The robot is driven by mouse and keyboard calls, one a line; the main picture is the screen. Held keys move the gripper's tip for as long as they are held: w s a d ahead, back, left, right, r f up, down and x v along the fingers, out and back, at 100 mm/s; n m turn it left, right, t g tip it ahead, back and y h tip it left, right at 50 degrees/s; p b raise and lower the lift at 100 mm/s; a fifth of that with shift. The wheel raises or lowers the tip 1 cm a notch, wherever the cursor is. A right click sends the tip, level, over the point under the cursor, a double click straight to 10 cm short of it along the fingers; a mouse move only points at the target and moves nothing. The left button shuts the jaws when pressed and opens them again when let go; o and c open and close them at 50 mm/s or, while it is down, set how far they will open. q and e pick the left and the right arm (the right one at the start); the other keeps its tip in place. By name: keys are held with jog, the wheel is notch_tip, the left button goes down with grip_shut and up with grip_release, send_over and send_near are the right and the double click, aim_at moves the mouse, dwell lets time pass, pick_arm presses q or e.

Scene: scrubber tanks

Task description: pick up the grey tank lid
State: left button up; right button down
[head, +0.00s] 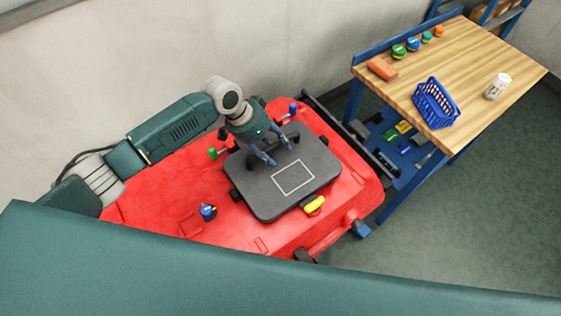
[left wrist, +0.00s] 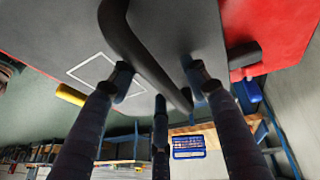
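The grey tank lid (head: 262,196) lies flat on the red scrubber tank (head: 160,203). It has a white rectangle outline and a dark bar handle, partly hidden behind my gripper in the head view. My left gripper (head: 278,153) is over the far part of the lid, with its fingers spread. In the left wrist view the black handle (left wrist: 150,62) runs between the open fingers of the left gripper (left wrist: 160,84). I cannot tell whether any finger touches it. My right gripper is not in view.
A yellow latch (head: 315,205) is at the lid's near right edge. Blue (head: 209,212) and green (head: 212,153) fittings stand on the red tank. A wooden bench (head: 462,68) at the right holds a blue basket (head: 436,103) and a white container (head: 497,86). Clear floor lies right of the tank.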

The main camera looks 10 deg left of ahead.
pick_arm(q)
grip_shut()
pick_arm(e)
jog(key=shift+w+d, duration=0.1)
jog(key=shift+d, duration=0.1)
pick_arm(q)
jog(key=shift+r, duration=0.1)
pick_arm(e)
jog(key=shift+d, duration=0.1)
